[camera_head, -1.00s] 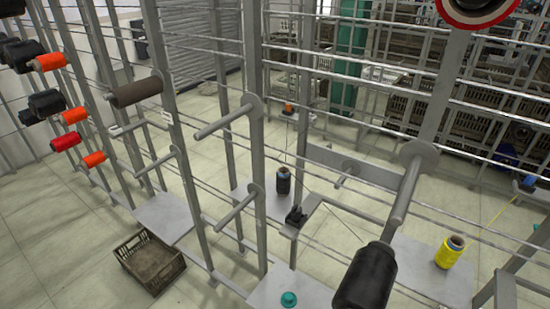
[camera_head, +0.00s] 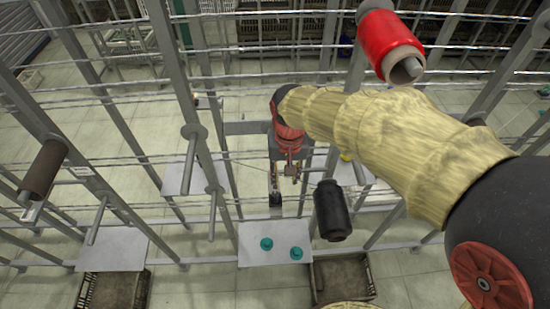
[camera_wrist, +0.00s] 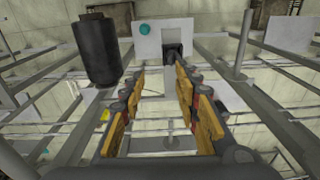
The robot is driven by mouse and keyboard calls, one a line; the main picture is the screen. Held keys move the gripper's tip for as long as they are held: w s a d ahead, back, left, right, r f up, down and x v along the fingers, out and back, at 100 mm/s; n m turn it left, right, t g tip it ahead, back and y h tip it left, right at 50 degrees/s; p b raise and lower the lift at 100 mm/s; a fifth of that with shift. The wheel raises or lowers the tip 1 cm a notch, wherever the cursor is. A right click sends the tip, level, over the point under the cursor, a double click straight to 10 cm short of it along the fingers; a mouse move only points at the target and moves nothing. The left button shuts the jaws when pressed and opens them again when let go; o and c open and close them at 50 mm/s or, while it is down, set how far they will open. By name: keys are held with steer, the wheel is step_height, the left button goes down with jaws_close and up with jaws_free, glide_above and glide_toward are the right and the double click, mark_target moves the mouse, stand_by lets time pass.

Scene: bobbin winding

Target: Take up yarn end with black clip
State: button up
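The black clip (camera_head: 275,199) sits low in the rack, just above the pale plate in the head view. In the wrist view the clip (camera_wrist: 174,51) is at the top middle, set against a white bracket. My gripper (camera_head: 285,180) reaches down close to the clip. In the wrist view my gripper (camera_wrist: 160,76) has its two orange-padded fingers spread, with nothing seen held between them. The clip lies beyond the fingertips, nearer the right finger. I cannot make out the yarn end; thin lines near the clip are too fine to tell apart.
A black bobbin (camera_head: 332,211) hangs right of my gripper; it also shows left in the wrist view (camera_wrist: 101,50). A red bobbin (camera_head: 390,46) is above my arm. Teal cones (camera_head: 266,244) stand on the plate (camera_head: 252,228). Rack posts and rods surround the gripper. A crate (camera_head: 343,279) is on the floor.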

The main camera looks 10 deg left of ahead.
mark_target(275, 194)
steer(key=a+p, duration=0.1)
steer(key=a, duration=0.2)
steer(key=shift+s+f, duration=0.1)
steer(key=shift+d+f+b, duration=0.1)
steer(key=shift+f+b, duration=2.45)
steer(key=shift+f, duration=2)
steer(key=shift+c, duration=0.5)
jaws_close()
steer(key=shift+r, duration=0.1)
